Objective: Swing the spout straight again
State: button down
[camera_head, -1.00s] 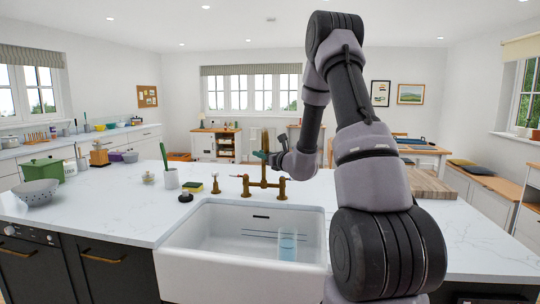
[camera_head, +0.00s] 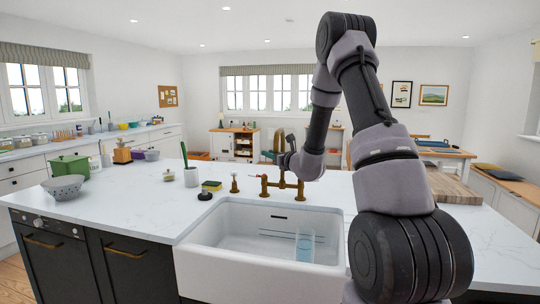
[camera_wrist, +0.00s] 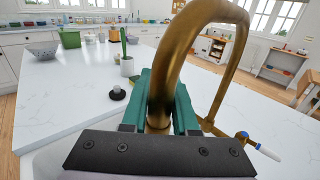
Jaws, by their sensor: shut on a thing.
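The brass tap (camera_head: 283,186) stands behind the white sink on the worktop. In the wrist view its arched spout (camera_wrist: 182,45) rises from between my fingers, bends over the top and comes down on the right. My gripper (camera_wrist: 160,110) has green fingers shut around the lower part of the spout. In the head view my gripper (camera_head: 281,154) is at the spout above the tap's bridge, partly hidden by my wrist. A tap lever (camera_wrist: 255,144) with a blue mark and white handle shows right of the spout. The spout's outlet end is not clear in either view.
The white sink (camera_head: 225,262) holds a clear glass (camera_head: 305,244) at its right. A yellow-green sponge (camera_head: 211,185), black stopper (camera_head: 205,196) and white brush pot (camera_head: 191,177) stand left of the tap. A wooden board (camera_head: 452,188) lies at right.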

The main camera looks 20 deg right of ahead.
jog(key=c, duration=0.7)
grip_release()
jog(key=shift+w+d+r, duration=0.1)
jog(key=shift+w+d, duration=0.1)
jog(key=shift+d, duration=0.2)
jog(key=shift+c, duration=0.2)
jog(key=shift+o, duration=0.3)
jog(key=shift+a, duration=0.1)
jog(key=shift+s, duration=0.1)
jog(key=v, duration=1)
jog(key=shift+s, duration=0.35)
